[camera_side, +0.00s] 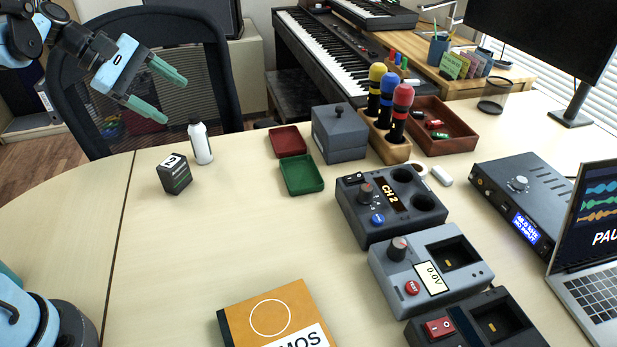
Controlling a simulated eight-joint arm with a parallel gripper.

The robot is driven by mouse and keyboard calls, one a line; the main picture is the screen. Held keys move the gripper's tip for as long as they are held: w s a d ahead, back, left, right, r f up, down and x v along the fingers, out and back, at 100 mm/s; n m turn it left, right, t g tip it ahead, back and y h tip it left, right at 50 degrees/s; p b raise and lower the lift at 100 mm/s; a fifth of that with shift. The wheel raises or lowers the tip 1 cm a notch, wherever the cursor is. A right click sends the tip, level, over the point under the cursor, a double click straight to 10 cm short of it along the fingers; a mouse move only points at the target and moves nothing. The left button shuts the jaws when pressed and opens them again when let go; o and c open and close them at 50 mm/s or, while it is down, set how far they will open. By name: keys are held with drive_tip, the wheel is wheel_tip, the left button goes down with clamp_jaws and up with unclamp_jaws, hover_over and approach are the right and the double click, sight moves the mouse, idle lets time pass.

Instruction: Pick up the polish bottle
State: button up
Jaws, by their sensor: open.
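A white bottle with a dark cap (200,142), which I take as the polish bottle, stands upright on the table near its far left edge. A small dark box (174,173) stands just left of it and nearer the camera. My gripper (167,95) is open, with green fingers pointing down to the right. It is in the air above and to the left of the bottle, apart from it, with nothing between the fingers.
A red tray (287,140) and a green tray (301,174) lie right of the bottle, beside a grey lidded box (339,133). An orange box (278,318) lies at the front. A black chair (150,75) stands behind the table edge. The table's left middle is clear.

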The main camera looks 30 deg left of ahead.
drive_tip(key=w+a+f+n+t+h, duration=0.1)
drive_tip(key=w+a+n+t+h, duration=0.2)
drive_tip(key=a+n, duration=0.75)
drive_tip(key=m+h, duration=0.1)
drive_tip(key=m, duration=0.1)
hover_over(212, 159)
drive_tip(key=f, duration=1.4)
drive_tip(key=shift+w+a+f, duration=0.25)
drive_tip(key=shift+a+f, duration=0.05)
drive_tip(key=shift+f, duration=0.05)
drive_tip(key=c, duration=1.1)
drive_tip(key=shift+c, duration=0.2)
drive_tip(key=shift+r, duration=0.15)
